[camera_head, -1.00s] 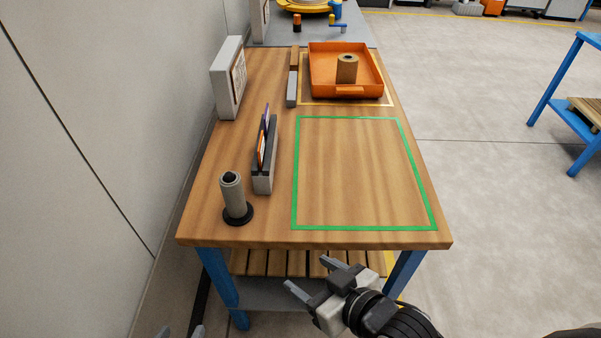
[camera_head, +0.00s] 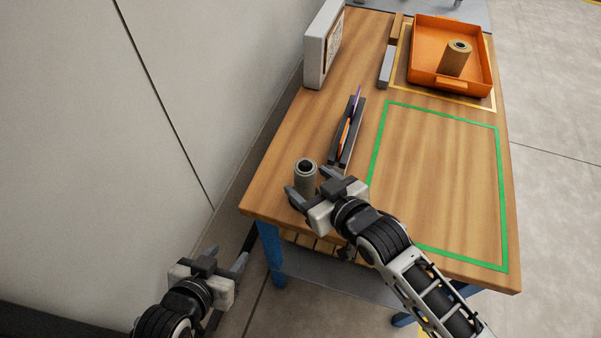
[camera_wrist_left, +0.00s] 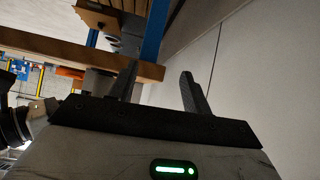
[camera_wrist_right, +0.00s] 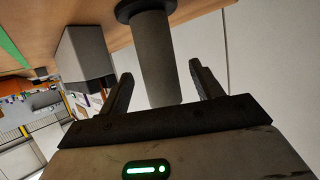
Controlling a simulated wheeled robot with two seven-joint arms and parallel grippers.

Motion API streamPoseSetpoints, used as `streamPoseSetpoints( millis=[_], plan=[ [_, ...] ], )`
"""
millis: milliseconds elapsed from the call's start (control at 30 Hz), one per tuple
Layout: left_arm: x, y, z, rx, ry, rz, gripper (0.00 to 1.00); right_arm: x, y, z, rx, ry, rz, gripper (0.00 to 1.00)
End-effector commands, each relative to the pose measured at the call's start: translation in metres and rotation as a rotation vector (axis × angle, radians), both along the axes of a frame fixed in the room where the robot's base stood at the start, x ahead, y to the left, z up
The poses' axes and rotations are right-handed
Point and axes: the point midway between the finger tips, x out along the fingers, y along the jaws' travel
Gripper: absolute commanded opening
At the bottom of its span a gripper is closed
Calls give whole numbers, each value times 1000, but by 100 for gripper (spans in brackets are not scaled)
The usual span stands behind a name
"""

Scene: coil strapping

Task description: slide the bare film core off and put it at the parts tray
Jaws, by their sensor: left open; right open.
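The bare film core (camera_head: 305,172) is a grey-brown tube standing upright at the table's near left corner; its dark round base shows in the right wrist view (camera_wrist_right: 140,7). My right gripper (camera_head: 307,182) is open beside the core. In the right wrist view the core (camera_wrist_right: 155,60) lies between the two spread fingers (camera_wrist_right: 160,70), with gaps on both sides and no visible contact. My left gripper (camera_head: 227,257) is open and empty off the table's near left side. The parts tray (camera_head: 420,78) is orange, at the far right of the table, and holds a brown roll (camera_head: 455,58).
A dark slotted holder (camera_head: 336,152) with thin orange and purple items stands just behind the core. A white panel (camera_head: 322,45) stands at the left edge. A grey block (camera_head: 386,67) lies left of the tray. The green-outlined area (camera_head: 435,170) is clear.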

Motion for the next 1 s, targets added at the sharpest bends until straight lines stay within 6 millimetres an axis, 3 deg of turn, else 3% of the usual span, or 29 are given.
streamPoseSetpoints(
  millis=[300,667,867,900,933,1000],
  plan=[
    [8,-1,5,-3,-22,-1,49,31,21,-16,1,1,0,65],
    [9,-1,7,-4,-27,-2,49,34,24,-17,1,1,0,65],
    [8,-1,5,-4,-22,-2,49,34,24,-18,1,1,0,17],
    [7,-1,4,-4,-19,-3,49,34,24,-18,0,1,0,17],
    [6,-1,4,-3,-17,-3,49,34,24,-17,0,0,0,36],
    [5,-1,2,-3,-12,-2,49,34,24,-17,0,0,0,17]
  ],
)
